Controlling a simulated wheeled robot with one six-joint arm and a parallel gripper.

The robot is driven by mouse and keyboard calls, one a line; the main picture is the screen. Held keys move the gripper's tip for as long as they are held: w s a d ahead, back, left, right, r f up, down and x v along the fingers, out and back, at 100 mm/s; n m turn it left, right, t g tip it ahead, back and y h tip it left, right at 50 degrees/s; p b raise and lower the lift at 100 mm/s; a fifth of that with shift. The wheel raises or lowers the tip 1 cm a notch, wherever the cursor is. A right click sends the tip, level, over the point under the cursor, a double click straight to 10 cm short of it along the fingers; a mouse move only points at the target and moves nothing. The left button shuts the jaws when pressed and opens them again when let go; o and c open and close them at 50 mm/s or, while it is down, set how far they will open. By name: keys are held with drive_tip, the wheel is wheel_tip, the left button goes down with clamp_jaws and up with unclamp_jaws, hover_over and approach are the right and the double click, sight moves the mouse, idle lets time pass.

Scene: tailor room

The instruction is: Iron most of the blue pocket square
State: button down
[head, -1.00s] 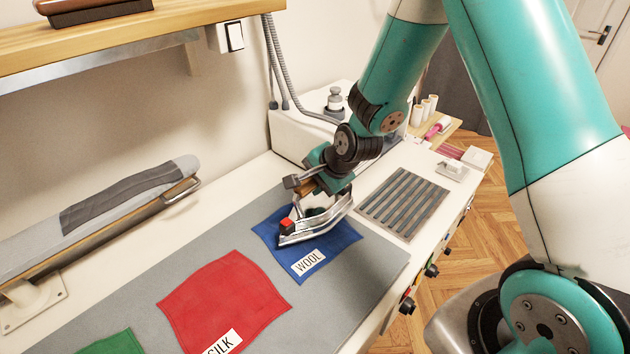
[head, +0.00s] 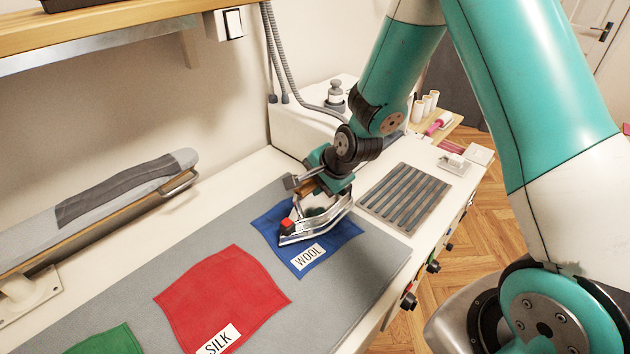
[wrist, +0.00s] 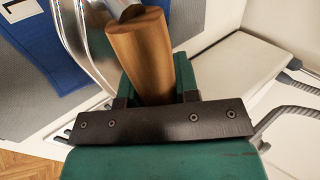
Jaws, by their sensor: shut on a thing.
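The blue pocket square (head: 309,262) lies on the grey pressing mat with a white "WOOL" label on its near edge. The silver iron (head: 318,227) stands sole down over the middle and far part of the square and hides some of it. I cannot tell whether its sole touches the cloth. My gripper (head: 313,187) is shut on the iron's wooden handle, which also shows in the wrist view (wrist: 140,55). The blue square shows at the upper left of the wrist view (wrist: 45,50).
A red square (head: 220,295) labelled "SILK" and a green square (head: 108,342) lie to the left on the grey mat (head: 150,285). A slatted metal rest (head: 405,197) is right of the iron. A padded sleeve board (head: 120,195) stands at the back left under a wooden shelf (head: 130,30).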

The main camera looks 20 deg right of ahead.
drive_tip(key=shift+w+f+b, duration=0.1)
drive_tip(key=shift+f+b, duration=0.2)
drive_tip(key=shift+s+d+b, duration=0.2)
drive_tip(key=shift+s+d, duration=0.3)
drive_tip(key=shift+s, duration=0.65)
drive_tip(key=shift+s+d+b, duration=0.15)
drive_tip(key=shift+s+d, duration=0.35)
drive_tip(key=shift+s, duration=0.7)
drive_tip(key=shift+s+d+b, duration=0.2)
drive_tip(key=shift+s+d, duration=0.3)
drive_tip(key=shift+s, duration=0.65)
drive_tip(key=shift+w, duration=0.1)
drive_tip(key=shift+w+a+p, duration=0.25)
drive_tip(key=shift+w+a, duration=0.25)
drive_tip(key=shift+w, duration=0.6)
drive_tip(key=shift+w+a+p, duration=0.25)
drive_tip(key=shift+w+a, duration=0.25)
drive_tip(key=shift+w, duration=0.6)
drive_tip(key=shift+w+a+p, duration=0.25)
drive_tip(key=shift+w+a, duration=0.25)
drive_tip(key=shift+w, duration=0.6)
drive_tip(key=shift+f, duration=0.1)
drive_tip(key=shift+w, duration=0.1)
